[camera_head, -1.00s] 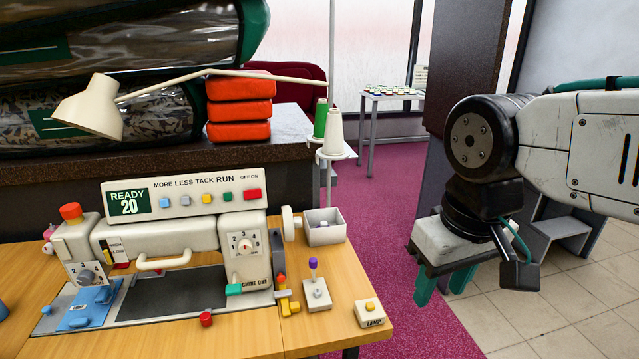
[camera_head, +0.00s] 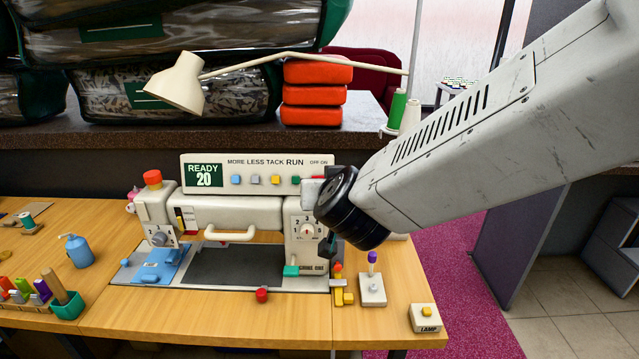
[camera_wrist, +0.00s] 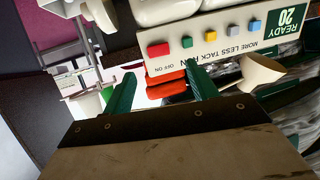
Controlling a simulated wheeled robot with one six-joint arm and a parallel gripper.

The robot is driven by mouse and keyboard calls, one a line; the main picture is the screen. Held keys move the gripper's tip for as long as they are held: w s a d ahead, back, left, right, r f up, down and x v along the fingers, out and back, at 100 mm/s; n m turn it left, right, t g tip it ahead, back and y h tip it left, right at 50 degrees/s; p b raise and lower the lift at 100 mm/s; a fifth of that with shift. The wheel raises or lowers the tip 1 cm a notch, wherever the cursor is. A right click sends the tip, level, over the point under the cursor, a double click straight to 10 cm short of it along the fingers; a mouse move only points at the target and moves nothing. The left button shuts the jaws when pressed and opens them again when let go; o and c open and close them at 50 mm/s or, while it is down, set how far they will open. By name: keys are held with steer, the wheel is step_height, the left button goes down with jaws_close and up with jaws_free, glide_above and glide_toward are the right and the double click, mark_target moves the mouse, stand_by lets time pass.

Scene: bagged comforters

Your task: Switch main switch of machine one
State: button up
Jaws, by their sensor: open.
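Machine one (camera_head: 225,214) is a cream sewing machine on a wooden table, with a control panel (camera_head: 215,161) on top reading READY 20. In the wrist view the panel (camera_wrist: 225,42) appears upside down.
A lamp (camera_head: 180,85) and stacked red bundles (camera_head: 312,92) stand behind the machine, beside bagged comforters (camera_head: 180,95). Thread cones (camera_head: 397,108) stand right of them. A purple-knobbed lever (camera_head: 372,285) and LAMP button box (camera_head: 425,318) sit at the table's right.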

steer(key=x, duration=0.8)
steer(key=shift+d, duration=0.1)
